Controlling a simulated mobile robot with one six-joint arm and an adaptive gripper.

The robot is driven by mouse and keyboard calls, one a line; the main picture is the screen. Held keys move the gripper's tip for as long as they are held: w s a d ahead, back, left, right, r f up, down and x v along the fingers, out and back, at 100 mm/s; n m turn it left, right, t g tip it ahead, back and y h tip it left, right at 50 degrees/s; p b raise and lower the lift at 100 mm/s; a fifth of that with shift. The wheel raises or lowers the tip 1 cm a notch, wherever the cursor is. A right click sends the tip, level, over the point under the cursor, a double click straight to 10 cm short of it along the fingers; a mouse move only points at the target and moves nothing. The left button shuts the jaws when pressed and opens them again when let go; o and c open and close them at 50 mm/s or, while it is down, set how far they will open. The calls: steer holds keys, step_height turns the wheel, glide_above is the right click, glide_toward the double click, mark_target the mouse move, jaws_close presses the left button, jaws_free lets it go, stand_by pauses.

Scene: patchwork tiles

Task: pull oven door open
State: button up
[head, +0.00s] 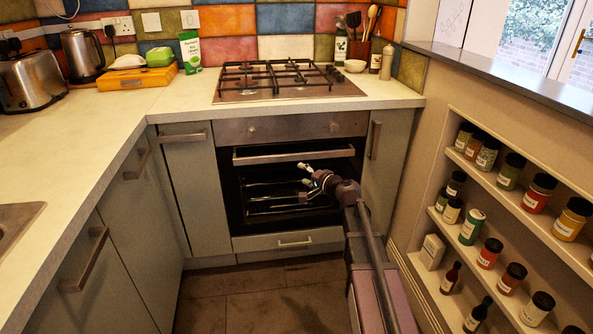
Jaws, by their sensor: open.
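The oven (290,128) is built in under the hob, with a steel control panel along its top. Its door (240,195) has a dark front, and rack bars show within it. A wide steel handle bar (280,154) runs across the door's upper part. I cannot tell whether the door is fully shut or slightly ajar. My gripper (305,174) is open and empty, in front of the door and just below the handle bar, right of the middle. It appears apart from the bar. My arm hides the door's lower right part.
Cabinets flank the oven, with a left counter (90,130) and a drawer (285,241) below it. A spice shelf (510,190) holding several jars lines the right wall close to my arm. The tiled floor (260,300) before the oven is clear.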

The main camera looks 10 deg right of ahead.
mark_target(296, 157)
steer(key=w+d+f+m+t+h+b, duration=0.1)
steer(key=w+d+f+m+t+b, duration=0.1)
steer(key=w+d+f+m+b, duration=0.1)
steer(key=shift+w+d+m+t+h+b, duration=0.4)
steer(key=shift+w+d+m+b, duration=0.15)
steer(key=shift+d+b, duration=0.4)
steer(key=x, duration=1.3)
steer(key=shift+w+a, duration=0.15)
steer(key=shift+w, duration=0.2)
steer(key=shift+c, duration=0.2)
